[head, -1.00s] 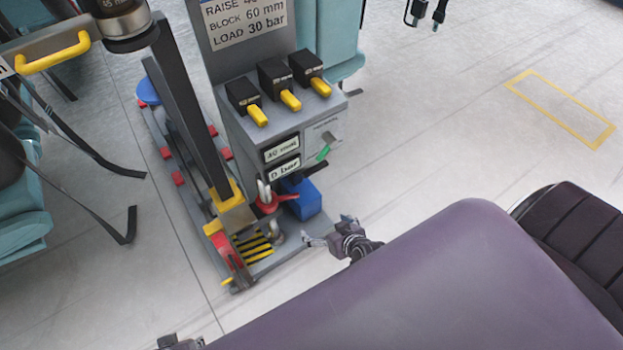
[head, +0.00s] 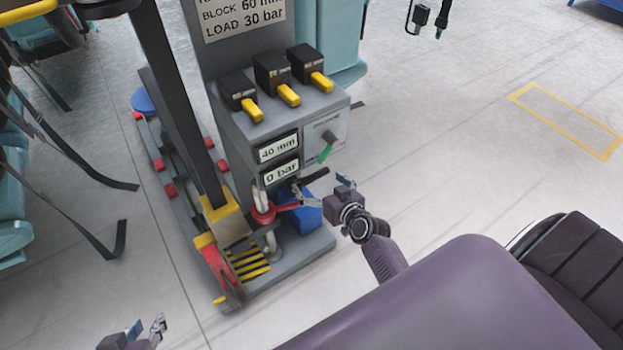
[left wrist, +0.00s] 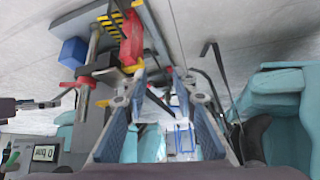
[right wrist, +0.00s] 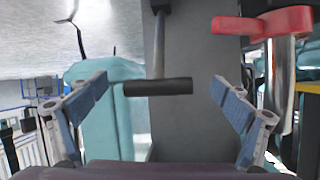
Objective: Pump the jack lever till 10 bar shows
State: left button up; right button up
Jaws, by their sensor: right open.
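The jack lever's black grip (head: 314,174) sticks out of the grey jack cabinet, just above the blue block. In the right wrist view the black grip (right wrist: 158,88) lies crosswise on a grey rod, between my open fingers, with no visible contact. My right gripper (head: 322,188) is open and empty close to the lever. The upper display (head: 278,149) reads 40 mm; the pressure display (head: 281,174) appears to read 0 bar, as it does in the left wrist view (left wrist: 44,153). My left gripper (head: 144,334) is open and empty, low and away from the cabinet.
A red handle (head: 265,213) sits left of the lever; it also shows in the right wrist view (right wrist: 262,24). A blue block (head: 309,212) lies below the lever. Floor to the right is clear.

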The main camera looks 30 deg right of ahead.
jog(key=b+x, duration=0.1)
jog(key=x, duration=0.2)
jog(key=shift+w+f, duration=0.2)
jog(key=shift+w, duration=0.3)
pick_arm(q)
jog(key=w+d+r+t+h, duration=0.1)
jog(key=w+d+r+t, duration=0.1)
jog(key=w+r, duration=0.3)
jog(key=shift+w+d+r+t, duration=0.15)
jog(key=shift+w+t, duration=0.4)
jog(key=shift+t, duration=0.25)
pick_arm(e)
jog(key=c, duration=1.8)
jog(key=shift+o, duration=0.2)
